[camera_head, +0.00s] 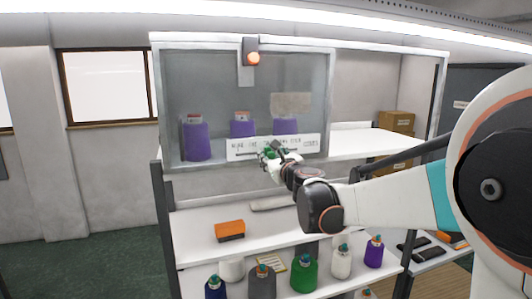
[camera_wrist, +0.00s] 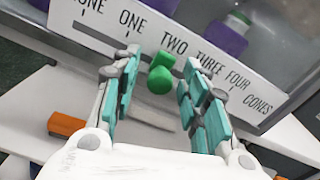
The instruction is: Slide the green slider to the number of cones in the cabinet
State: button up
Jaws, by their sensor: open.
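The cabinet (camera_head: 327,95) has a clear front with three purple cones visible behind it: left (camera_head: 196,141), middle (camera_head: 242,129) and right (camera_head: 285,126). The white label strip (camera_head: 240,150) partly covers the lower middle and right ones. In the wrist view the strip (camera_wrist: 90,15) reads NONE, ONE, TWO, THREE, FOUR, CONES. The green slider (camera_wrist: 161,76) sits on its rail just below the word TWO. My gripper (camera_wrist: 160,72) is open, its teal-padded fingers on either side of the slider with gaps visible. In the head view my gripper (camera_head: 272,150) is at the strip.
An orange box (camera_head: 230,230) lies on the white shelf below. Several coloured cones, including a green one (camera_head: 304,273), stand lower down. Cardboard boxes (camera_head: 396,122) are at the right.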

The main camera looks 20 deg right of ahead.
jog(key=shift+w, duration=0.35)
jog(key=shift+s, duration=0.1)
jog(key=shift+r, duration=0.1)
grip_shut()
jog(key=d+b, duration=0.1)
jog(key=d, duration=0.4)
grip_release()
